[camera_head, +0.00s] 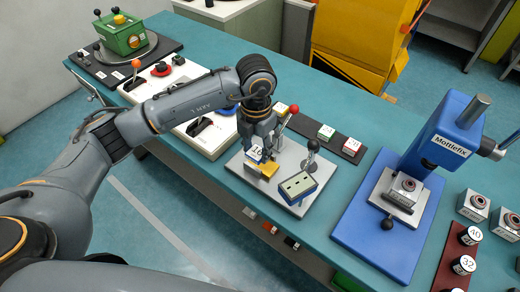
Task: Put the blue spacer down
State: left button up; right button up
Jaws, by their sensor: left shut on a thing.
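The blue spacer (255,154), a small block with a white marked face, is between the fingers of my left gripper (258,146). My left gripper is shut on it, over the left part of a light grey plate (264,195). A yellow block (264,170) sits just in front of and below the spacer. I cannot tell whether the spacer touches the plate or the yellow block. My right gripper is not in view.
On the plate, a red-knobbed lever (286,121), a black-knobbed lever (312,158) and a slotted grey-blue box (298,187) stand close by. A dark strip behind holds a green spacer (326,131) and a red spacer (351,147). A blue press (434,141) stands right.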

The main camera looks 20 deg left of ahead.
aim_at(260, 148)
pick_arm(q)
jog(key=w+f, duration=0.2)
jog(key=f, duration=0.1)
jog(key=shift+w+f+p, duration=0.15)
jog(key=shift+w+p, duration=0.2)
jog(key=shift+p, duration=0.05)
notch_tip(260, 148, down, 2)
jog(key=shift+f+p, duration=0.1)
jog(key=shift+p, duration=0.7)
jog(key=shift+f, duration=0.45)
jog(key=shift+f, duration=0.15)
jog(key=o, duration=1.2)
jog(key=shift+c, duration=0.2)
